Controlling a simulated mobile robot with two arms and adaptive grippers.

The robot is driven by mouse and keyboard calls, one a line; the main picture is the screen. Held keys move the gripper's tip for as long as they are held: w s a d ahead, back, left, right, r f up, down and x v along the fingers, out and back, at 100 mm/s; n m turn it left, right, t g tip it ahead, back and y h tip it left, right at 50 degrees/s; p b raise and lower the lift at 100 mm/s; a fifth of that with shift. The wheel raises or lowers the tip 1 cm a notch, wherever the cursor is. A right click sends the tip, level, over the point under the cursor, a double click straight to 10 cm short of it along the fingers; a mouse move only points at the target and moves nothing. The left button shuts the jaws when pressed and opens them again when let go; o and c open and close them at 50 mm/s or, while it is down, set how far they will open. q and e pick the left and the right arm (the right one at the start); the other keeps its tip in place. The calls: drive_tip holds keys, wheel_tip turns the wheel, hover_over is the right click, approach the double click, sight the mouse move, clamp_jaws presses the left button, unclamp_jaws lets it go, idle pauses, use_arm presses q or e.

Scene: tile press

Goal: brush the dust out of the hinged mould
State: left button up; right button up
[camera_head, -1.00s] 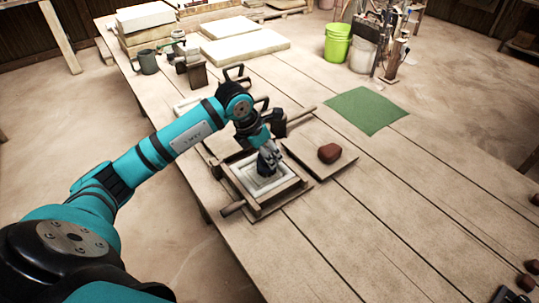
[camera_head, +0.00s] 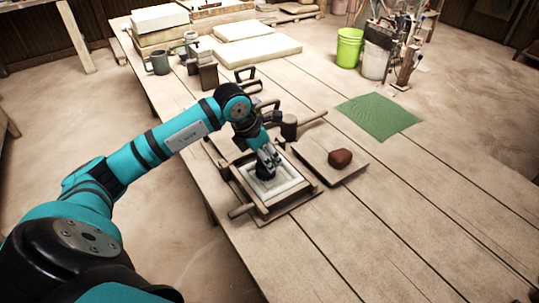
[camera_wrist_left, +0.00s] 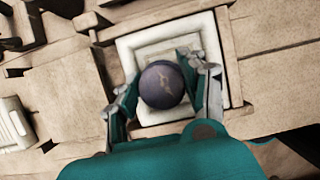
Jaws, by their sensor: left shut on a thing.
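The mould (camera_head: 291,199) lies open on the table, a wooden frame with a handle bar around a pale stepped recess. In the left wrist view the mould (camera_wrist_left: 221,50) fills the middle. My left gripper (camera_head: 266,161) is over the recess, pointing down, shut on a dark, round-topped thing, seemingly the brush (camera_wrist_left: 162,85). In the wrist view the gripper's fingers (camera_wrist_left: 163,92) sit on both sides of it. The brush's lower end is hidden, so I cannot tell whether it touches the recess. My right gripper is not in view.
A reddish-brown lump (camera_head: 340,158) lies on a board (camera_head: 320,168) right of the mould. A green mat (camera_head: 379,117) lies farther back. A mug (camera_head: 159,63) and pale slabs (camera_head: 257,51) stand at the far end. The table's right front is clear.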

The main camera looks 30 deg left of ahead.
use_arm(q)
drive_tip(key=shift+s+a, duration=0.15)
drive_tip(key=shift+s, duration=0.4)
drive_tip(key=shift+s+d, duration=0.3)
drive_tip(key=shift+d, duration=0.45)
drive_tip(key=shift+s+d, duration=0.25)
drive_tip(key=shift+d, duration=0.5)
drive_tip(key=shift+w+d, duration=0.3)
drive_tip(key=shift+w, duration=0.45)
drive_tip(key=shift+w+d+f, duration=0.15)
drive_tip(key=shift+w+d, duration=0.1)
drive_tip(key=shift+w, duration=0.55)
drive_tip(key=shift+s+a+b, duration=0.3)
drive_tip(key=shift+a+b, duration=0.05)
drive_tip(key=shift+a, duration=0.3)
drive_tip(key=shift+s+a+b, duration=0.3)
drive_tip(key=shift+a, duration=0.3)
drive_tip(key=shift+r, duration=0.2)
